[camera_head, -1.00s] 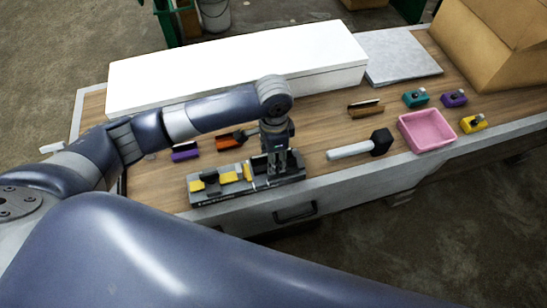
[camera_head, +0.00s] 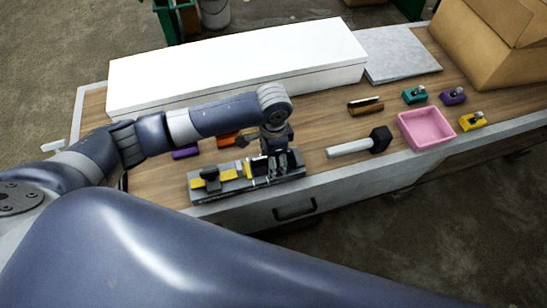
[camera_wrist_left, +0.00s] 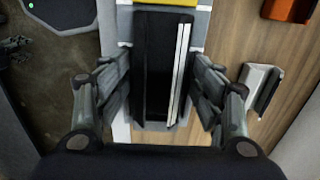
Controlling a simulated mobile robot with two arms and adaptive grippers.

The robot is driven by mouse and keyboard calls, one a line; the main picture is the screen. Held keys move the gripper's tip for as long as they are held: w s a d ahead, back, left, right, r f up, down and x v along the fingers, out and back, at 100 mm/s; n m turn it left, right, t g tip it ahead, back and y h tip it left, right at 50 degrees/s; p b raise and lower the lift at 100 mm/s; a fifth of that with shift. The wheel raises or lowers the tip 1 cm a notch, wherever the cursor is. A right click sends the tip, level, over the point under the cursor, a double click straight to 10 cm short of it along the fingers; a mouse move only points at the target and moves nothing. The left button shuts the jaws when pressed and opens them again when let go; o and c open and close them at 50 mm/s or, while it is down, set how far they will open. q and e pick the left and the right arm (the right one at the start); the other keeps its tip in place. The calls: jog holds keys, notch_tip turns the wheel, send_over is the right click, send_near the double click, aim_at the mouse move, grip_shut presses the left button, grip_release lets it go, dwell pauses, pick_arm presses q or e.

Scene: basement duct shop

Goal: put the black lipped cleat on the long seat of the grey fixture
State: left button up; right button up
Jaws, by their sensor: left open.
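The grey fixture (camera_head: 212,195) stands at the table's front edge, with yellow and black parts on its left half. The black lipped cleat (camera_wrist_left: 154,65) shows in the left wrist view as a dark channel with a bright strip along one side. It lies lengthwise on the fixture, beyond the yellow part; I cannot tell whether it is fully down in the seat. My left gripper (camera_head: 273,165) is low over the fixture's right half. In the wrist view its open fingers (camera_wrist_left: 163,80) stand either side of the cleat, seemingly apart from it. My right gripper is out of view.
An orange cleat (camera_head: 228,140) and a purple one (camera_head: 185,153) lie behind the fixture. A grey piece (camera_wrist_left: 262,88) lies beside it. A mallet (camera_head: 360,145), pink tray (camera_head: 426,128) and several small clamps are rightward. A long white box (camera_head: 240,68) closes off the back.

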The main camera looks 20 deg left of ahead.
pick_arm(q)
notch_tip(320, 180, up, 13)
jog(key=b, duration=0.2)
jog(key=shift+f, duration=0.15)
jog(key=shift+s+f, duration=0.1)
jog(key=shift+s, duration=0.05)
dwell(0.6)
